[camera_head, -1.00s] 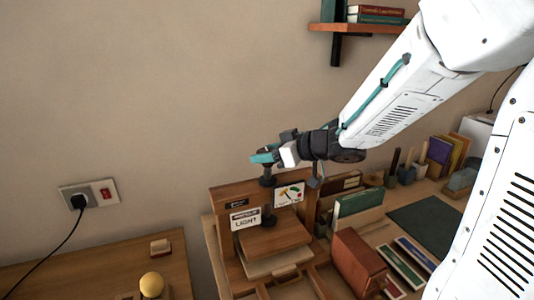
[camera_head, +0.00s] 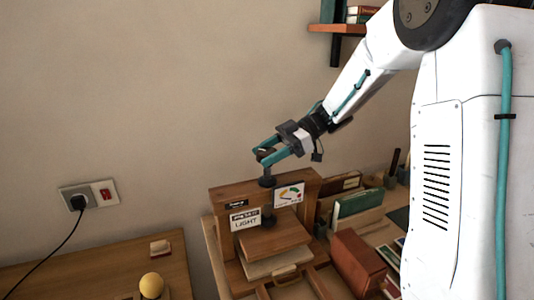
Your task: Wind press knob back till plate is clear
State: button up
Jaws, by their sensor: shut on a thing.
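The wooden book press (camera_head: 222,196) stands on the desk at the picture's middle. Its dark screw (camera_head: 267,182) rises through the top beam to the knob, which my gripper mostly hides. The brown press plate (camera_head: 275,238) lies under the beam, with a pale block (camera_head: 270,266) just below it. I cannot tell whether there is a gap between them. My gripper (camera_head: 266,154), with teal fingers, is shut on the knob above the beam and comes in from the upper right. A sign reading "LIGHT" (camera_head: 245,222) and a gauge card (camera_head: 289,195) are on the press front.
A reddish-brown box (camera_head: 356,262) and a green book (camera_head: 358,204) stand close to the right of the press. A wall socket (camera_head: 90,196) with a plug is at left. A lower table (camera_head: 60,270) holds a yellow ball (camera_head: 151,285). The wall above the press is clear.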

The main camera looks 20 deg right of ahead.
jog(key=n+g, duration=0.3)
jog(key=n+g+h, duration=0.1)
jog(key=g, duration=0.1)
jog(key=shift+f, duration=0.25)
jog(key=shift+n+g+h, duration=1.2)
jog(key=shift+n+g, duration=0.8)
jog(key=shift+n, duration=0.1)
jog(key=o, duration=0.9)
jog(key=shift+o, duration=0.2)
jog(key=shift+r, duration=0.1)
